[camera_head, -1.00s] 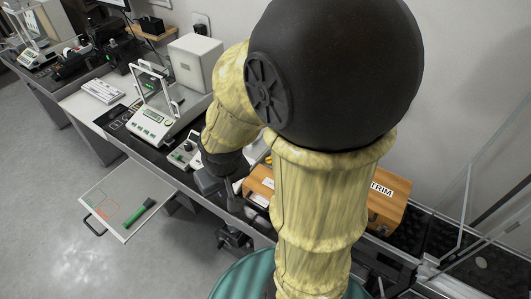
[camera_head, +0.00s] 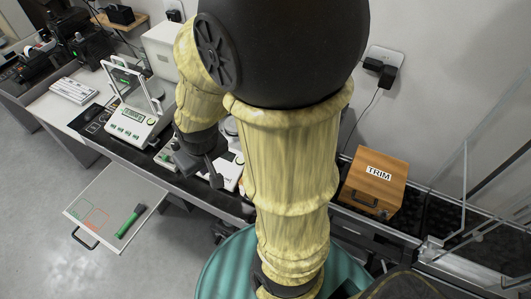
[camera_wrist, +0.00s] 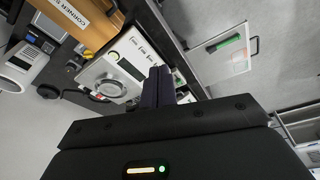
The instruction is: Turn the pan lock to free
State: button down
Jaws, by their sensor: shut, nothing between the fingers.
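My gripper (camera_wrist: 160,86) is shut and empty, its dark fingers together in the wrist view. In that view a white balance (camera_wrist: 137,42) with a display and several buttons lies just beyond the fingers. A round grey part (camera_wrist: 108,89) sits on its left side, apart from the fingers. I cannot tell for certain which part is the pan lock. In the head view my gripper (camera_head: 213,178) is beside the white balance (camera_head: 230,171), which my arm partly hides. Whether the fingers touch the balance cannot be told.
A larger balance with a glass shield (camera_head: 129,123) stands further left. An open drawer (camera_head: 101,190) holding a green-handled tool (camera_head: 130,221) juts out in front. A wooden TRIM box (camera_head: 375,181) stands at right. A second labelled wooden box (camera_wrist: 88,28) is near the balance in the wrist view.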

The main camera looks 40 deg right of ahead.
jog(key=w+d+f+n+t+h+p, duration=0.1)
jog(key=w+d+f+n, duration=0.15)
jog(key=w+d, duration=0.45)
jog(key=w+d+f+n+t+p, duration=0.15)
jog(key=d+n, duration=0.25)
jog(key=d, duration=0.7)
jog(key=s+d+f+n+t+y+p, duration=0.1)
jog(key=s+d+f+n+y, duration=0.4)
jog(key=d+f, duration=0.5)
jog(key=s+n, duration=0.2)
jog(key=n, duration=0.1)
jog(key=shift+s+f, duration=0.25)
jog(key=shift+f, duration=0.15)
jog(key=shift+f+n, duration=0.15)
jog(key=shift+n, duration=0.1)
jog(key=p+x, duration=0.1)
jog(key=x, duration=0.8)
jog(key=shift+w+a+f, duration=0.15)
jog(key=shift+w+f, duration=0.1)
jog(key=shift+w, duration=0.05)
